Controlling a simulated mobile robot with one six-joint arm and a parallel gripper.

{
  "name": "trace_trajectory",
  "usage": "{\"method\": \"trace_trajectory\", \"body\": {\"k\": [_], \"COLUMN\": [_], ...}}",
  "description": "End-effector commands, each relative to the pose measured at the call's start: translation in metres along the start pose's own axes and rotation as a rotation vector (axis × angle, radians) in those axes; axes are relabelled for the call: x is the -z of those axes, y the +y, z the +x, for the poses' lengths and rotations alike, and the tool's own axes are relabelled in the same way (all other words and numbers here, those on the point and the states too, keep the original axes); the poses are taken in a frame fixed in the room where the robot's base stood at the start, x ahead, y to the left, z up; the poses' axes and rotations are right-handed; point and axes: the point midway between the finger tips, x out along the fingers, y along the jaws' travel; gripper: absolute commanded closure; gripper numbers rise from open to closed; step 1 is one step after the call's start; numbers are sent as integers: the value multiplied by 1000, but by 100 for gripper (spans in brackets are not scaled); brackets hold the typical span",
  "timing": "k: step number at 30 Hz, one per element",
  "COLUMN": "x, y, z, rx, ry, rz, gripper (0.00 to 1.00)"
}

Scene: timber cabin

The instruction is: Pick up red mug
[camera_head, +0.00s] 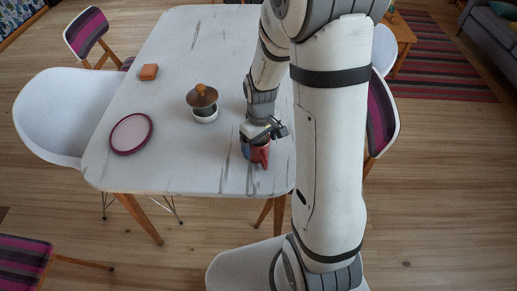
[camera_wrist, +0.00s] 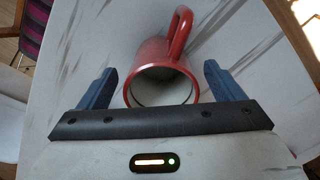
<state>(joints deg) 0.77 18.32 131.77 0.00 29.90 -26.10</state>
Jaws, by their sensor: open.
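The red mug (camera_head: 262,155) is on the white table (camera_head: 170,170), near its front right part, partly hidden by my gripper in the head view. In the wrist view the mug (camera_wrist: 160,58) lies between my fingers, its round opening facing the camera and its handle (camera_wrist: 180,30) pointing up the picture. My gripper (camera_wrist: 163,85) is open, with one blue finger on each side of the mug. A gap shows between each finger and the mug's wall. My gripper also shows in the head view (camera_head: 258,140), right at the mug.
The tabletop between these things is clear.

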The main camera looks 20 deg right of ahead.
Motion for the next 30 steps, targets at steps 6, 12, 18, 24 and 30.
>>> {"method": "trace_trajectory", "body": {"k": [6,12,18,24,30], "x": [1,1,1,1,1], "y": [0,0,0,0,1], "z": [27,30,30,29,29], "rx": [1,0,0,0,0], "ry": [-3,0,0,0,0], "rz": [1,2,2,2,3], "gripper": [12,12,21,38,54]}}
